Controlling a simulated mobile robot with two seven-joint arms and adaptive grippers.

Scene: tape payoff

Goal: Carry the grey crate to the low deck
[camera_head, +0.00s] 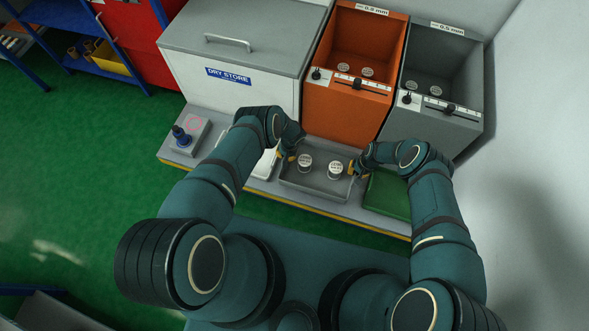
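The grey crate (312,189) is an open, shallow box in the middle of the view, on or just above the grey ledge with a yellow front edge (282,196). Two white-topped round tubs (335,169) stand upright in it. My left gripper (288,154) is at the crate's left end and my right gripper (355,170) at its right end, both with yellow tips close to the walls. The fingers are too small and partly hidden to show whether they are shut on the crate. I cannot tell which surface is the low deck.
A white DRY STORE chest (235,95), an orange bin (345,110) and a grey bin (437,125) stand behind the ledge. A green mat or tray (387,194) lies right of the crate. A control box (186,135) is at left. Green floor (70,170) is open at left.

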